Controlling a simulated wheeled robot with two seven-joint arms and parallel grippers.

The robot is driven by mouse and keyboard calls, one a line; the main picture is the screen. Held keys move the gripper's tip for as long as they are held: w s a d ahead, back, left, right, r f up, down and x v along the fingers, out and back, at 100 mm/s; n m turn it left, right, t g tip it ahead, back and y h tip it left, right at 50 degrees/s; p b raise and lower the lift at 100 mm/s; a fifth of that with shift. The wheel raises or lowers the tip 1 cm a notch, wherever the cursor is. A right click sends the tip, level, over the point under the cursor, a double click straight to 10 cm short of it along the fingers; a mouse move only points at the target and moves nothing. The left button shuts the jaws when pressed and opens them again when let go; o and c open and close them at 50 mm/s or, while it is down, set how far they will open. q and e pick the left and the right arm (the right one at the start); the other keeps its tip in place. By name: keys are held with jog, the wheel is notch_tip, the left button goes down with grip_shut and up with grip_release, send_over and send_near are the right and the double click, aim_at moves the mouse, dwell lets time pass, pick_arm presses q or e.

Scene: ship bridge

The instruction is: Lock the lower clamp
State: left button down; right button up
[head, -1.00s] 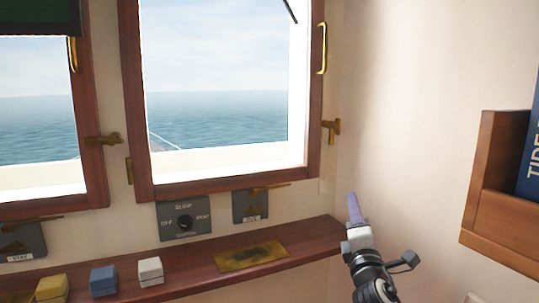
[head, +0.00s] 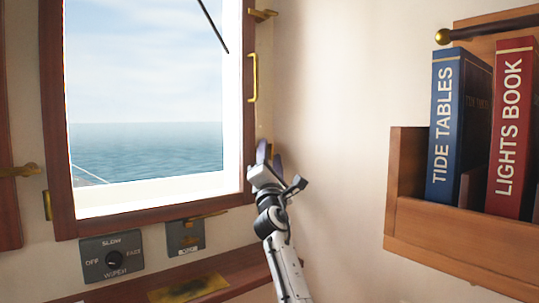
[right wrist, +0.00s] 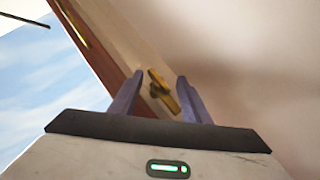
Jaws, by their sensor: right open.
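The lower clamp (right wrist: 163,92) is a small brass lever on a round mount, beside the wooden window frame (right wrist: 105,60). In the right wrist view it appears between the two purple fingers of my right gripper (right wrist: 158,92), tilted; I cannot tell whether a finger touches it. In the head view my right gripper (head: 268,152) is open, raised at the lower right edge of the window frame, and it mostly hides this clamp. My left gripper is not in view.
An upper brass clamp (head: 263,14) and a brass handle (head: 252,78) are on the window's right side. A wooden shelf (head: 460,248) with books (head: 458,125) stands to the right. Below are a wiper switch (head: 112,258) and a ledge (head: 235,280). Bare wall lies between window and shelf.

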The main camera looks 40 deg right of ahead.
jog(key=shift+w+d+r, duration=0.35)
jog(key=shift+w+d, duration=0.05)
jog(key=shift+w, duration=0.1)
jog(key=shift+c, duration=0.4)
